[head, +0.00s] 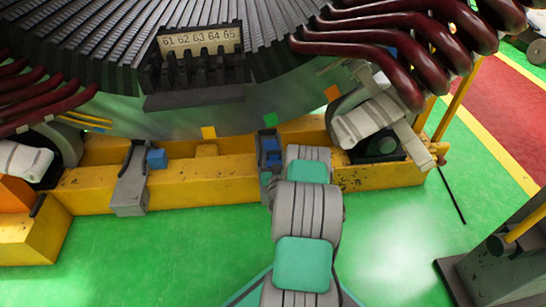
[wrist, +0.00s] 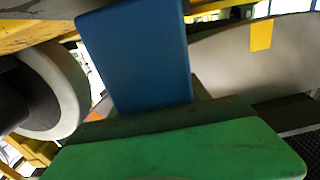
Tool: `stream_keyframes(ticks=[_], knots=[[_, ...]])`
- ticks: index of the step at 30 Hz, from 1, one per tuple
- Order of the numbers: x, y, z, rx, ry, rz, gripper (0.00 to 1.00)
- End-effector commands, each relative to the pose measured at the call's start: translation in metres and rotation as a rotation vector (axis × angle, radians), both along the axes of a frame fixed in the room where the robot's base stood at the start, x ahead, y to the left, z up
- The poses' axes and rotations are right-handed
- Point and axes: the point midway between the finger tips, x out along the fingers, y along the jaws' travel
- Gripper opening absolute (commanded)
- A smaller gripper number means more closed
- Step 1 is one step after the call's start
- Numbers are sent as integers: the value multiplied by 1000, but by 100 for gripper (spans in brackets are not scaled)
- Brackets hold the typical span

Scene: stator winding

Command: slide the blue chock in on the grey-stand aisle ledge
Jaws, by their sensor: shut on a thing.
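The blue chock (wrist: 138,55) stands up large in the wrist view, its lower end at the green finger of my gripper (wrist: 155,115). My arm hides part of the contact there, and I cannot tell whether the chock touches the beam. A second blue block (head: 156,158) sits on the beam beside the grey stand (head: 130,182).
The stator (head: 230,110) rises behind the beam, with yellow, green and orange markers. Rollers stand at the left (head: 62,140) and right (head: 375,120). Dark red coil ends (head: 400,45) overhang the right. Green floor (head: 150,255) is clear in front.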

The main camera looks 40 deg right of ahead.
Motion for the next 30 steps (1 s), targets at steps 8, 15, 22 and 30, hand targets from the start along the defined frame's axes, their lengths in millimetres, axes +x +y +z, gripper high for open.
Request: stream_keyframes(ticks=[8,15,22,30], knots=[[1,-1,1,-2,-3,-1,6],[1,-1,-3,-2,-3,-1,6],[1,-1,-5,-2,-3,-1,6],[7,-5,-4,-3,-3,0,6]])
